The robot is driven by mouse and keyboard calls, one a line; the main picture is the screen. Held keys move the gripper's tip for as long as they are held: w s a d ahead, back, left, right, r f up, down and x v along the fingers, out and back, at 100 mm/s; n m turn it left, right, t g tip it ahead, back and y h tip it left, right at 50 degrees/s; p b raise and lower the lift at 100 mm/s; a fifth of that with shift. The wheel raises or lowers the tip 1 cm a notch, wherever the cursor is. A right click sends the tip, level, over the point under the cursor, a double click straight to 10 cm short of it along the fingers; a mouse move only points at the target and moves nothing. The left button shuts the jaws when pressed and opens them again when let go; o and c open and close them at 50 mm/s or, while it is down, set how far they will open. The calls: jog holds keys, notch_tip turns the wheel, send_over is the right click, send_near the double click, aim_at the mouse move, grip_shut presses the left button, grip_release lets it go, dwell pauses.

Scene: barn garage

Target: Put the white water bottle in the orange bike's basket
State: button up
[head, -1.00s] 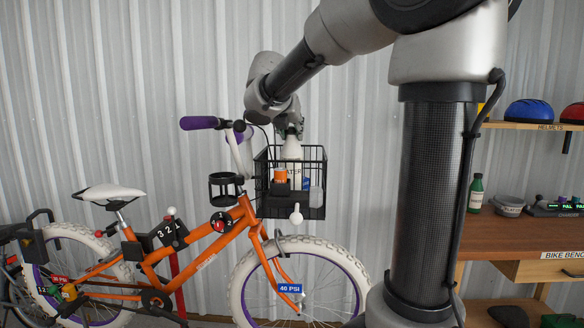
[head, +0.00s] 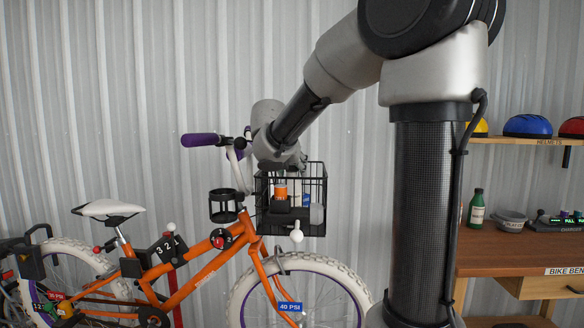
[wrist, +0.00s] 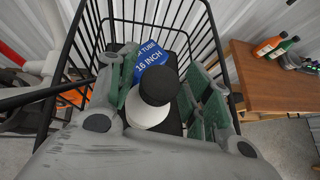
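The orange bike (head: 205,265) stands side-on, with its black wire basket (head: 275,226) on the front. My gripper (head: 290,163) reaches down into the basket from above, mostly hidden behind my wrist in the head view. In the wrist view the white water bottle (wrist: 147,114), with a black cap (wrist: 158,85), is inside the basket between the green-padded fingers of my gripper (wrist: 165,95). The fingers stand wide apart, with a dark gap on the right side of the bottle. The bottle's base is hidden.
The basket also holds an orange can (head: 280,188) and a blue inner tube box (wrist: 153,58). A wooden bench (head: 510,243) with a green bottle (head: 477,208) stands at right. A helmet shelf (head: 520,140) hangs above it. A metal wall is behind the bike.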

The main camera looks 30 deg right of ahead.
jog(key=shift+r, duration=0.2)
jog(key=v, duration=1.2)
jog(key=s+d+f+m+g+y, duration=0.2)
jog(key=s+f+m, duration=0.2)
jog(key=s+m, duration=0.25)
jog(key=s+d+f+m+g+y, duration=0.1)
jog(key=s+d+f+m, duration=0.25)
jog(key=s+m, duration=0.3)
jog(key=s+a+f+m+y, duration=0.5)
jog(key=s+f+m, duration=0.5)
jog(key=m, duration=0.4)
jog(key=shift+s+a+g, duration=0.3)
jog(key=shift+s+a, duration=0.15)
jog(key=shift+s, duration=0.35)
